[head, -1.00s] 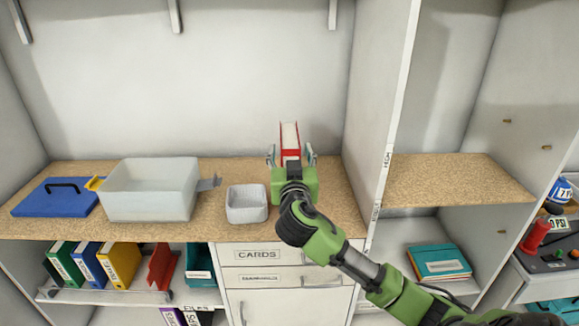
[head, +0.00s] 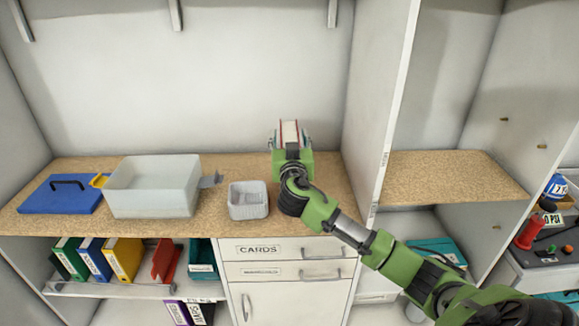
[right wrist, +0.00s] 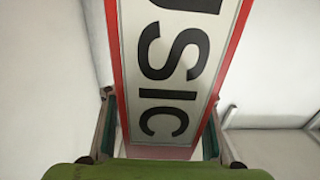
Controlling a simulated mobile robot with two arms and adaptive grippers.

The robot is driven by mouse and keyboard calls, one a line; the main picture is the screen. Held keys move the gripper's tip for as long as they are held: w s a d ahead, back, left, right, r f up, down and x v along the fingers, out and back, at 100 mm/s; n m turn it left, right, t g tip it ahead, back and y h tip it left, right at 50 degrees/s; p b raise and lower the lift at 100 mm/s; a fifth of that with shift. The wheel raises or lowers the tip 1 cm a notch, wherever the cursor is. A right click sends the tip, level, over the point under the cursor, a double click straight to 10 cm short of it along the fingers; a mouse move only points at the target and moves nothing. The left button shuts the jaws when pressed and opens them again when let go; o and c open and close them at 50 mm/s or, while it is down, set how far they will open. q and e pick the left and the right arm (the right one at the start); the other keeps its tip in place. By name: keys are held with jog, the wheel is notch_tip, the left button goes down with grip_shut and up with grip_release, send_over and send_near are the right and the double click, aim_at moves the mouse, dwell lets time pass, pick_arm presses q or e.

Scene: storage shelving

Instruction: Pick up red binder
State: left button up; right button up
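My right gripper (head: 290,143) is right at the binder with one finger on each side. The gripper's body hides the binder's lower part in the head view. My left gripper is not in view.
A small grey basket (head: 248,212), a translucent bin (head: 152,200) and a blue lid (head: 62,194) stand left of my arm. A vertical partition (head: 379,130) rises close to the right.

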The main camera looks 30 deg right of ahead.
grip_shut()
jog(key=shift+r, duration=0.1)
